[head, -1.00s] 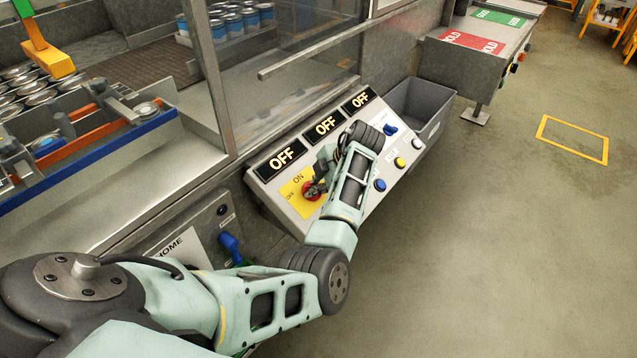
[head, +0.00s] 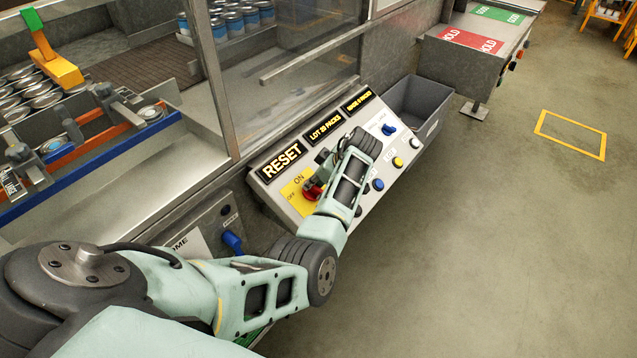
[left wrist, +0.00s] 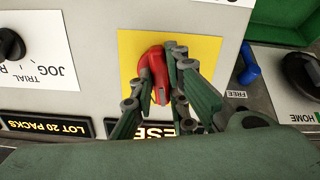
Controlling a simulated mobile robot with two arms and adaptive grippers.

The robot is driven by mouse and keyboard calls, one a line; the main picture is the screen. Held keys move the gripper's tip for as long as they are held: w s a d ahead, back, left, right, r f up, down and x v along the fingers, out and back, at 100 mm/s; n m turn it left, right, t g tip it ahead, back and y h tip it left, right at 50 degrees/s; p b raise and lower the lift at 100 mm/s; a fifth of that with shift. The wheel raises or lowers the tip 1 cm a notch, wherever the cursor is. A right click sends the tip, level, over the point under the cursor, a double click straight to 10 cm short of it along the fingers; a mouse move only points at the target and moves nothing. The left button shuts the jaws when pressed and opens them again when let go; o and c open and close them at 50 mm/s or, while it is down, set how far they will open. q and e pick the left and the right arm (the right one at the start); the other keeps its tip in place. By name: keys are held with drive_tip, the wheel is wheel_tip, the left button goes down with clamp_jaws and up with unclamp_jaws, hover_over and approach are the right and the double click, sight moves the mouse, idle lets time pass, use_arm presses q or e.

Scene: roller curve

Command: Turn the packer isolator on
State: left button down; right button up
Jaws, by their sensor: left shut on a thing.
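The packer isolator is a red rotary knob (head: 312,188) on a yellow plate (head: 293,200) marked ON and OFF, on the sloping grey control panel. In the left wrist view the red knob (left wrist: 157,75) sits between the fingers of my left gripper (left wrist: 165,90), which is shut on it. In the head view my left gripper (head: 322,178) is partly hidden by its own arm. The displays above read RESET (head: 281,160), LOT 20 PACKS (head: 325,127) and a third yellow text (head: 358,100). My right gripper is not in view.
Blue, yellow and white buttons (head: 398,162) and a blue switch (head: 388,130) lie on the panel's right side. A grey bin (head: 420,105) stands beyond it. A blue handle (head: 232,242) sticks out at lower left.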

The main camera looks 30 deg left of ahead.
use_arm(q)
drive_tip(key=shift+w+r+m+p, duration=0.15)
drive_tip(key=shift+m+p, duration=0.25)
drive_tip(key=shift+m, duration=0.6)
drive_tip(key=c, duration=1.7)
unclamp_jaws()
drive_tip(key=shift+d, duration=0.1)
drive_tip(key=v, duration=1.2)
drive_tip(key=shift+s, duration=0.2)
